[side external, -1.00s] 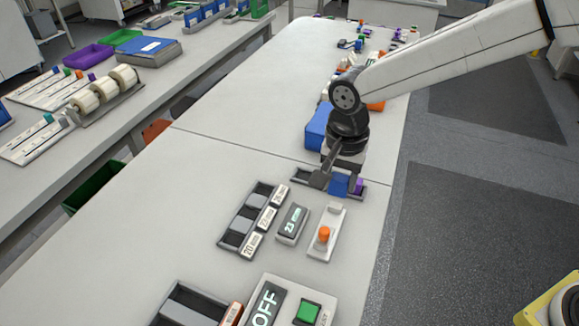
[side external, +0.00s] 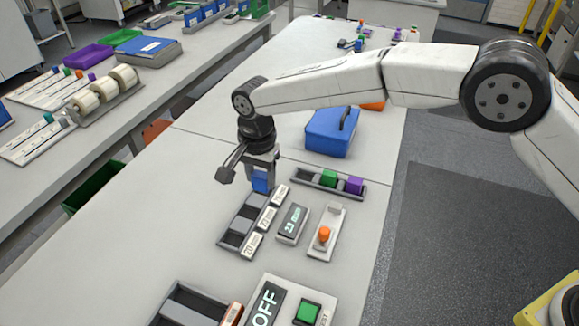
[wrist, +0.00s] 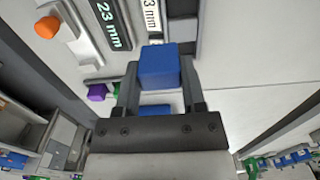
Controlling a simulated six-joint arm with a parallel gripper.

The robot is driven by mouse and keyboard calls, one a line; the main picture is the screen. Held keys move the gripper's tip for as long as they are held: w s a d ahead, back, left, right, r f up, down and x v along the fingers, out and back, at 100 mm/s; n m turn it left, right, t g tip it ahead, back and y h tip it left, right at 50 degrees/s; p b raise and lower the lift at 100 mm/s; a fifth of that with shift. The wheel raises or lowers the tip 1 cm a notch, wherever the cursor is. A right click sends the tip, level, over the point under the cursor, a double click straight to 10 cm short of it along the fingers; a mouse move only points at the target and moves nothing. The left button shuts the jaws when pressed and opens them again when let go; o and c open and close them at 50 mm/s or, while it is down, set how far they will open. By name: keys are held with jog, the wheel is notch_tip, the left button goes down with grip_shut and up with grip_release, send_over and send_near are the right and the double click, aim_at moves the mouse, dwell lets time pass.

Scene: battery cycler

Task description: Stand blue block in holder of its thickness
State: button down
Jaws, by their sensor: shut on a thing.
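My gripper (side external: 261,168) is shut on the blue block (side external: 260,183), which points down between the fingers. The block also shows between the fingertips in the wrist view (wrist: 159,68). The block is over or just behind the far end of the dark slotted holder (side external: 229,237); I cannot tell whether it touches it. The holder has several compartments with white labels along its right side; the near one appears to read 20 mm and the middle one 22 mm. The far label is hard to read. A display (side external: 291,224) beside the holder reads 23 mm.
A dark tray (side external: 308,179) holds a green block (side external: 329,178) and a purple block (side external: 354,185). A pale device with an orange knob (side external: 324,234) stands right of the display. A blue box (side external: 331,133) stands behind. An OFF panel (side external: 266,302) is in front. Table to the left is clear.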

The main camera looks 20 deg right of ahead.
jog(key=shift+w+a+f, duration=0.4)
jog(key=shift+a+f, duration=0.2)
jog(key=shift+a, duration=0.2)
jog(key=shift+w+a+f, duration=0.4)
jog(key=shift+a+f, duration=0.15)
jog(key=shift+a, duration=0.2)
jog(key=shift+f, duration=0.2)
jog(key=shift+f, duration=3.15)
jog(key=shift+f, duration=0.25)
jog(key=shift+c, duration=0.5)
grip_release()
